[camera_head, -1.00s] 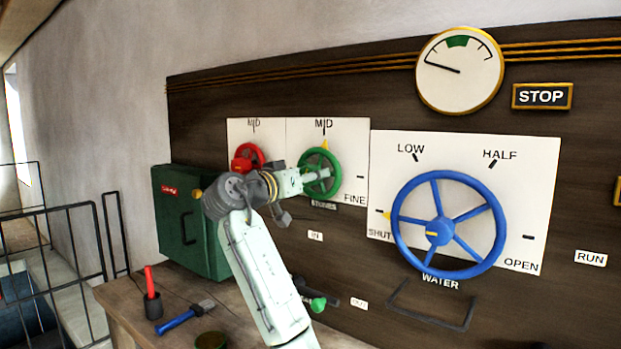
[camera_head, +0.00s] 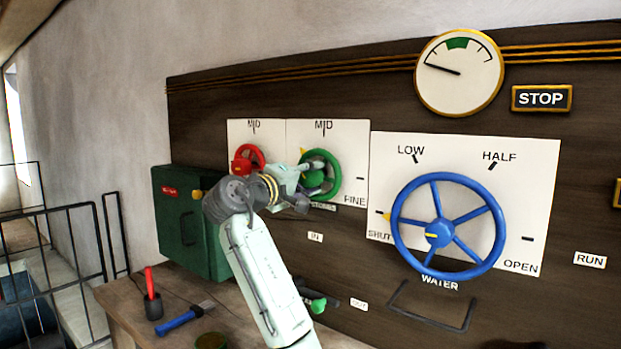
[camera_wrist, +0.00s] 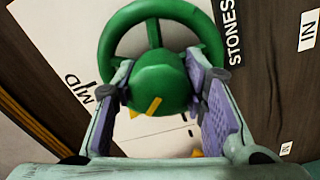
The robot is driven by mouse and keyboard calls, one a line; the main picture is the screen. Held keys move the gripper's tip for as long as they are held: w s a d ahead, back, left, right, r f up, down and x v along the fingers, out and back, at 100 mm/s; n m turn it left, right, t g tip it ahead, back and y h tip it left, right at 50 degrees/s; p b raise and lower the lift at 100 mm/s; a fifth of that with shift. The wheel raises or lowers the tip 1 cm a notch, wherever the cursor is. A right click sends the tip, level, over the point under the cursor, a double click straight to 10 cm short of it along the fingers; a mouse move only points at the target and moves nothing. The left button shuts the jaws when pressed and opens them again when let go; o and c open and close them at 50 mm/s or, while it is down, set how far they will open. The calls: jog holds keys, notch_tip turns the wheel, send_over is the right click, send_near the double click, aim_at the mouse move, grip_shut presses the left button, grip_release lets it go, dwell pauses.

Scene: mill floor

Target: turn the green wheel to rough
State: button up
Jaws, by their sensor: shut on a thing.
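The green wheel (camera_head: 334,165) is mounted on a white plate (camera_head: 355,140) marked MID and FINE; the left part of the plate is hidden by my arm. Its yellow pointer (camera_head: 303,155) is at the wheel's upper left, left of the MID mark. My gripper (camera_head: 318,180) reaches the wheel from the left. In the wrist view the gripper (camera_wrist: 165,100) is shut on the green hub (camera_wrist: 158,82), with a purple-grey pad at each side of it. The rim shows beyond the hub, next to a STONES label (camera_wrist: 234,31).
A red wheel (camera_head: 241,160) is close to the left, behind my wrist. A large blue wheel (camera_head: 438,233) is to the right, its yellow pointer near SHUT. A green box (camera_head: 181,225) stands on the bench at left. A gauge (camera_head: 460,71) is above.

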jog(key=n, duration=0.4)
jog(key=shift+n, duration=2.9)
jog(key=o, duration=1.2)
jog(key=shift+c, duration=0.2)
jog(key=shift+a, duration=0.1)
jog(key=v, duration=1.2)
